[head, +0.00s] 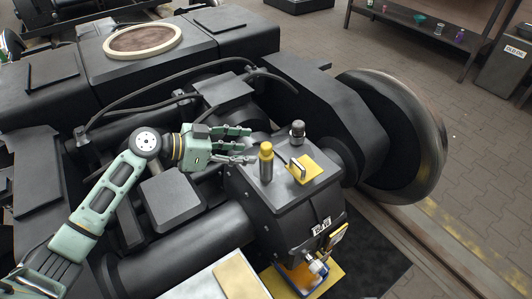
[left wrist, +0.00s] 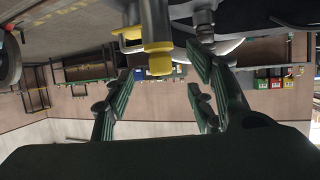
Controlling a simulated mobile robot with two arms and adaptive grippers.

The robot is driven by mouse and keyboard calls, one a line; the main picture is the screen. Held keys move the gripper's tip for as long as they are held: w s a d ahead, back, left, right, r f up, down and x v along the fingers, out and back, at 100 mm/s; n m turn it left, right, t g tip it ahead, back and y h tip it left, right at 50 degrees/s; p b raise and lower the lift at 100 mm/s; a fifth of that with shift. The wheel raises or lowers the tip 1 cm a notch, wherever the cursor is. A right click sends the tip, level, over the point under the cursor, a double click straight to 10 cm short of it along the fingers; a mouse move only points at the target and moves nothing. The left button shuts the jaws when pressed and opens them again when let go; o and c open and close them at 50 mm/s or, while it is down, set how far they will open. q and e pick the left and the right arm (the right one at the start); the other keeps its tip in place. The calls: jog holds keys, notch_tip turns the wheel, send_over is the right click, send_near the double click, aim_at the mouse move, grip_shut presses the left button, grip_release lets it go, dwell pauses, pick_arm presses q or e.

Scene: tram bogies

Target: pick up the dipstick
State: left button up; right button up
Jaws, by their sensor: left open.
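The dipstick looks to be the upright dark post with a yellow knob (head: 266,160) on the flat top of the black gearbox housing (head: 258,190). My left gripper (head: 249,146) is open and empty, just left of the knob, its fingers pointing right towards it. The post's lower end is hidden in the housing. My right gripper is not in view.
Right of the post stand a dark cap (head: 297,132) and a yellow plate with a metal handle (head: 309,172). A small blue-edged tray (head: 302,284) is below the housing. Hoses (head: 165,88) arch behind my left arm. A large wheel (head: 405,135) stands at right.

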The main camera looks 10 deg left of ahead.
aim_at(266, 161)
pick_arm(q)
jog(key=x, duration=0.5)
jog(key=shift+a+f, duration=0.1)
jog(key=shift+f, duration=0.1)
grip_shut()
